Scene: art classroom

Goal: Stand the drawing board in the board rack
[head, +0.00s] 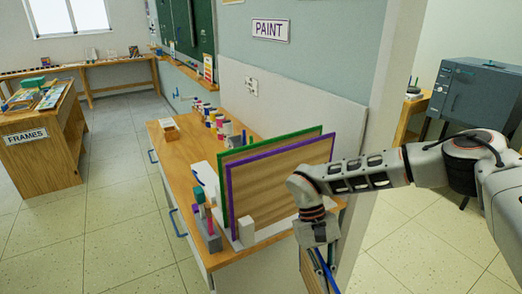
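My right gripper (324,250) points down in front of the counter's right end. It appears shut on the top of a blue-edged drawing board (311,272), which hangs below it, seen nearly edge-on and cut off by the picture's bottom. The board rack (246,232) is a pale base with an upright block on the counter, left of my gripper. A green-edged board (283,141) and a purple-edged board (275,184) stand upright in it, one behind the other. My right forearm and gripper cover the rack's right end. My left gripper is out of view.
The wooden counter (182,148) carries paint jars (220,128), a small wooden box (170,130) and a grey holder (208,235) with coloured sticks left of the rack. A wall edge stands behind my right arm. The tiled floor (120,215) at left is clear.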

